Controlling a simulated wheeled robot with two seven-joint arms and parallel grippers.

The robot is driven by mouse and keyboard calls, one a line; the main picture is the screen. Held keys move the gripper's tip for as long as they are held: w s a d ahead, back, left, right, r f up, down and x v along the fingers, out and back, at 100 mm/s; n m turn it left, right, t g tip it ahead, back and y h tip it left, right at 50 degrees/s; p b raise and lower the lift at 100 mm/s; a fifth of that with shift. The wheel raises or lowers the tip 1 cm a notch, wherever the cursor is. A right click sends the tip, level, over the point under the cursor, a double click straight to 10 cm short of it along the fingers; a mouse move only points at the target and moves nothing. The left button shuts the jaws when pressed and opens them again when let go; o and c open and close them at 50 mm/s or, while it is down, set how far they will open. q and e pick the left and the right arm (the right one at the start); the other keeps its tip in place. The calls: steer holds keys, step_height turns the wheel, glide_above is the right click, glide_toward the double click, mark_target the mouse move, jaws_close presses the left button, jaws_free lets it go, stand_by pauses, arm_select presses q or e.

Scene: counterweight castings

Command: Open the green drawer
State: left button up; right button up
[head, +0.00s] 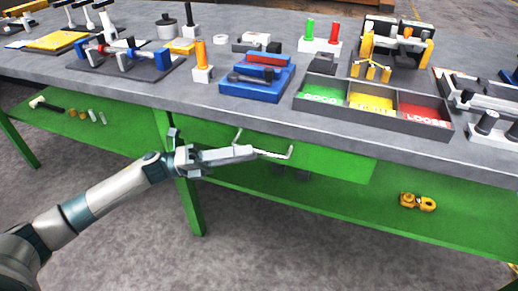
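The green drawer (330,163) sits under the front edge of the grey worktop. Its front is close below the edge, and I see no open gap above it. A thin light metal handle (282,156) stands out from the drawer front. My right gripper is not in view.
The grey worktop (140,92) holds a three-part tray (374,117), a blue block fixture (252,88) and several other fixtures. A green lower shelf (330,200) carries yellow parts (417,202) at right and small tools at left. A green leg (192,208) stands beside my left arm.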

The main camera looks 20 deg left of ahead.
mark_target(259, 150)
arm_select(q)
steer(key=shift+x, duration=2.15)
jaws_close()
